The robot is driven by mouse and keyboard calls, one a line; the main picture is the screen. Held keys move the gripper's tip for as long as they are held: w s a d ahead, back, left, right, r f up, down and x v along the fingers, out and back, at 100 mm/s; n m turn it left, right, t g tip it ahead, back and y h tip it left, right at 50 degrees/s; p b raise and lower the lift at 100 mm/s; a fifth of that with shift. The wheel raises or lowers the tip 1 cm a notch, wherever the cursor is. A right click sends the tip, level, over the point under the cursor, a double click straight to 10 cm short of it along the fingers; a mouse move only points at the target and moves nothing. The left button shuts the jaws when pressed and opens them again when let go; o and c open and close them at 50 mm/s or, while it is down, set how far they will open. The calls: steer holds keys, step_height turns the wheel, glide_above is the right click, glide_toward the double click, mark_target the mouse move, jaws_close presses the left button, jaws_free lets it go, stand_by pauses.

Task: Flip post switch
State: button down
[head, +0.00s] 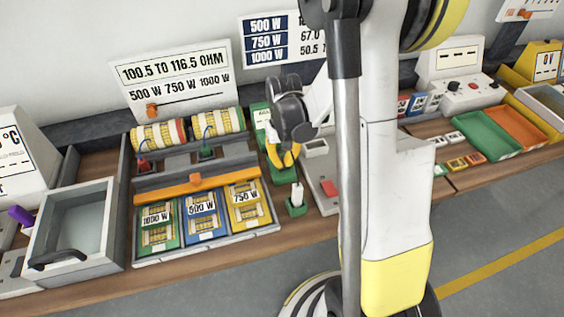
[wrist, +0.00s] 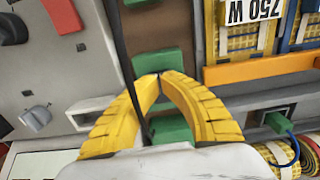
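My gripper (head: 287,158) points down over the strip between the resistor tray and a grey panel. In the wrist view its two yellow fingers (wrist: 160,76) curve together with their tips meeting, and nothing is visible between the tips. Green blocks (wrist: 158,64) lie below and behind the fingers. The grey panel (wrist: 60,70) is left of the fingers in the wrist view, with a red button (wrist: 62,15) and a small grey switch-like knob (wrist: 36,118). I cannot tell which part is the post switch. In the head view my arm hides part of the panel; its red button (head: 330,188) shows.
A tray with 1000 W, 500 W and 750 W cards (head: 200,213) and an orange bar (head: 195,185) stands left of my gripper. A small green holder (head: 297,208) with a white piece stands near the table edge. Green (head: 487,136) and orange (head: 520,126) trays are farther right.

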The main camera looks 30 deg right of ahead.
steer(key=shift+f+b, duration=0.35)
steer(key=shift+f, duration=0.05)
steer(key=shift+r+p, duration=2.5)
steer(key=shift+r, duration=1.05)
steer(key=shift+a, duration=0.1)
